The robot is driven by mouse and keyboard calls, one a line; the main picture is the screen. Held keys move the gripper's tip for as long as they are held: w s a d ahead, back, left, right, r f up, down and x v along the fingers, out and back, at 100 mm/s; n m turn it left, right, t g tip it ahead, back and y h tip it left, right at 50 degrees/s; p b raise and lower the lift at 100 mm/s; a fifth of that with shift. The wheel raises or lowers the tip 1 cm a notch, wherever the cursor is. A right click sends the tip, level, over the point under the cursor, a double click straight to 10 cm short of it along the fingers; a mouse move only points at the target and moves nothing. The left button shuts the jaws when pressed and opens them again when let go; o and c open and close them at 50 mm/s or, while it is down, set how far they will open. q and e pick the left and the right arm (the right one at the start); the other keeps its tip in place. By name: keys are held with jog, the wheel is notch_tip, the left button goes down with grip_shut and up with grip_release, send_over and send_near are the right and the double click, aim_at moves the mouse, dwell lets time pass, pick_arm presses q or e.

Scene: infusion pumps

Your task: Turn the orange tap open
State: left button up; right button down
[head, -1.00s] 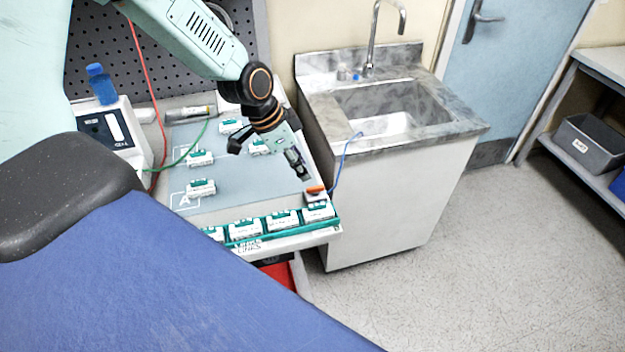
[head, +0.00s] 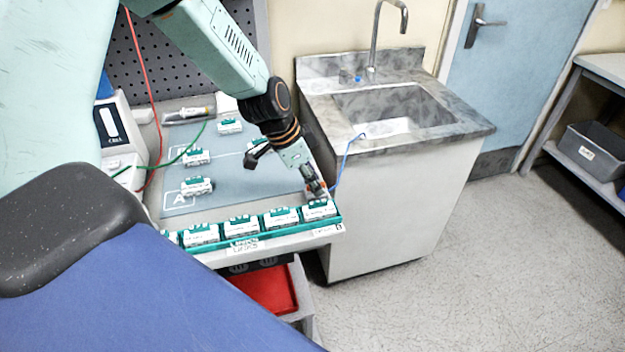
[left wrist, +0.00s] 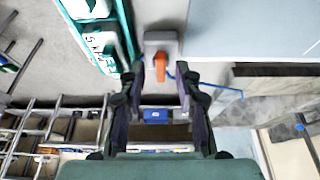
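The orange tap (left wrist: 160,70) stands out from a small grey block (left wrist: 160,40) in the left wrist view. My left gripper (left wrist: 161,78) is open, with one finger on each side of the tap in that view. I cannot tell whether either finger touches it. In the head view my left gripper (head: 319,189) is at the right edge of the work surface, over the tap, and hides most of it. A blue tube (head: 345,158) runs from beside the tap toward the sink. My right gripper is not in view.
White and green units (head: 241,227) stand in a teal rack along the front edge, close to my left gripper. Several more units (head: 197,186) sit on the blue-grey mat (head: 235,180). A steel sink (head: 395,105) stands to the right.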

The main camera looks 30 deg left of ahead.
pick_arm(q)
jog(key=shift+a, duration=0.15)
jog(key=shift+c, duration=0.9)
jog(key=shift+w+d, duration=0.1)
jog(key=shift+d, duration=0.15)
grip_shut()
jog(key=shift+s+r+n+p, duration=0.1)
jog(key=shift+s+n+p, duration=0.1)
jog(key=shift+n+p, duration=0.65)
jog(key=n+y+p, duration=0.1)
jog(key=n+p, duration=0.1)
jog(key=p, duration=0.1)
jog(key=n+t+y+p, duration=0.1)
jog(key=n+p, duration=0.2)
jog(key=p, duration=0.1)
jog(key=shift+s+d+n, duration=0.1)
jog(key=shift+d+n, duration=0.1)
jog(key=shift+n, duration=0.05)
jog(key=shift+d+f+n+y+p, duration=0.1)
jog(key=shift+f+n+y+p, duration=0.1)
jog(key=shift+n+y+p, duration=0.9)
jog(key=shift+n+h, duration=0.3)
jog(key=shift+n, duration=0.2)
